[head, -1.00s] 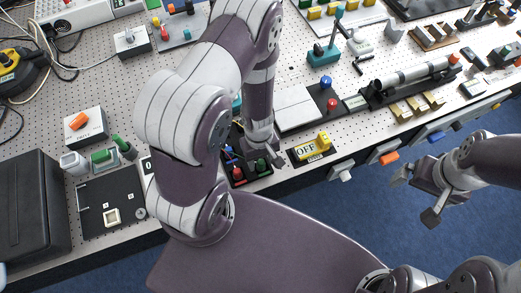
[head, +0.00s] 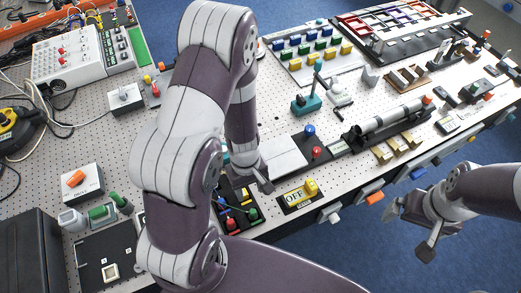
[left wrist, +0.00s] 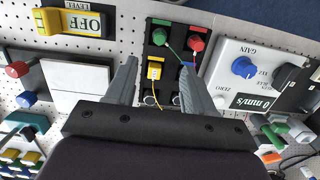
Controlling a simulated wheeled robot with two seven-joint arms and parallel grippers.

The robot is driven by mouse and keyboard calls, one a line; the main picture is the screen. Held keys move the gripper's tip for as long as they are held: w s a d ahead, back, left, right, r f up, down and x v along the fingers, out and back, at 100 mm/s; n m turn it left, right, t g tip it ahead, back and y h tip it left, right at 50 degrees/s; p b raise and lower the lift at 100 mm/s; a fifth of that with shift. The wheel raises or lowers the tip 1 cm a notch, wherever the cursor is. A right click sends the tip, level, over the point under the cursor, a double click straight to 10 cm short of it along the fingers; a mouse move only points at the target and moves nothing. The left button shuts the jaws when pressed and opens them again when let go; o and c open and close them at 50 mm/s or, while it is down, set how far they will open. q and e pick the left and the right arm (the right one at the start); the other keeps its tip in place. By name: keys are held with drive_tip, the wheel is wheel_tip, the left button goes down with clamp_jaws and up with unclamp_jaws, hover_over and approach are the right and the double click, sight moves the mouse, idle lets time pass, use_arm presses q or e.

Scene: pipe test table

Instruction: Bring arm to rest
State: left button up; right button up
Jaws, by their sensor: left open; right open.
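My left arm reaches in from the lower left of the head view and bends down to the table. My left gripper (head: 252,181) is low at the front edge of the table, close to a black panel with red, green and yellow connectors (head: 236,209). In the left wrist view the left gripper (left wrist: 155,85) has its two fingers apart, with the panel's yellow connector (left wrist: 154,70) seen between them and nothing held. My right gripper (head: 412,226) is at the right of the head view, off the table over the blue floor, open and empty.
A yellow switch with an OFF plate (head: 299,194) sits just right of the left gripper. A grey-white plate (head: 273,157) and a cylinder on a black stand (head: 390,124) lie further right. A box with an orange knob (head: 79,184) is at left. Blue floor lies beyond the front edge.

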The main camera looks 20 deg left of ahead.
use_arm(q)
drive_tip(key=m+b, duration=0.3)
drive_tip(key=b, duration=0.2)
drive_tip(key=m+t+b, duration=0.1)
drive_tip(key=m+b, duration=0.2)
drive_tip(key=b, duration=0.2)
drive_tip(key=s+m+t+y+b, duration=0.1)
drive_tip(key=m+b, duration=0.2)
drive_tip(key=b, duration=0.2)
drive_tip(key=shift+d+f+m, duration=0.15)
drive_tip(key=shift+d+m, duration=0.05)
drive_tip(key=shift+m, duration=0.2)
